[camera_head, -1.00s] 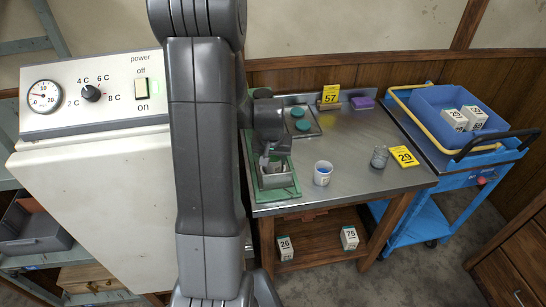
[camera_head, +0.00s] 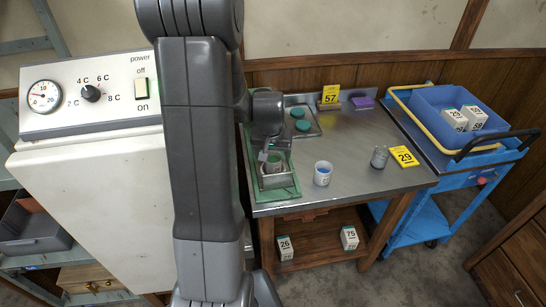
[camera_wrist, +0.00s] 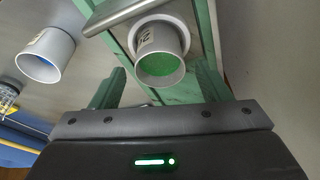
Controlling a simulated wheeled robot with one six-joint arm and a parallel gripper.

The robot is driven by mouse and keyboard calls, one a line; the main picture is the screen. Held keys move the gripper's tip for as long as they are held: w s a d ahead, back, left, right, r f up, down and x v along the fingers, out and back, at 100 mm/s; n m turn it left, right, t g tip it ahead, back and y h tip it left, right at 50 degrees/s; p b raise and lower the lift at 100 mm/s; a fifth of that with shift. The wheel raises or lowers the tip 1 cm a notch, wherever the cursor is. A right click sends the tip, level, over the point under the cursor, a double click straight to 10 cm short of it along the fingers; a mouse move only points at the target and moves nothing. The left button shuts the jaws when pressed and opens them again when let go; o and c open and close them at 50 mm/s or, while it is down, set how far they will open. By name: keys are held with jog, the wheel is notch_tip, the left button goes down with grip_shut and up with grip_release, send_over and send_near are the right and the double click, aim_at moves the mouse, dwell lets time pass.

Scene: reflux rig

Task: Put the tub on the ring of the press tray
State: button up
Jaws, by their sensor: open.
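A white tub with a green inside (camera_wrist: 162,62) stands on the press tray, and it also shows in the head view (camera_head: 273,163). Its base appears to sit at a pale ring (camera_wrist: 184,28) on the green press tray (camera_wrist: 205,45). The tray (camera_head: 288,193) lies at the left end of the metal table. My gripper (camera_wrist: 161,84) is open, with its green fingers apart on either side below the tub in the wrist view. No finger visibly touches the tub. In the head view my gripper (camera_head: 268,148) is just above the tub, and my arm hides part of that area.
A second white tub with a blue inside (camera_head: 322,173) stands right of the tray. A grey metal container (camera_head: 379,157) and yellow 29 tag (camera_head: 404,156) are farther right. Teal round pieces (camera_head: 301,119) lie behind. The middle of the table (camera_head: 350,130) is clear.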

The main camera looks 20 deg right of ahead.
jog(key=v, duration=0.9)
jog(key=shift+r, duration=0.35)
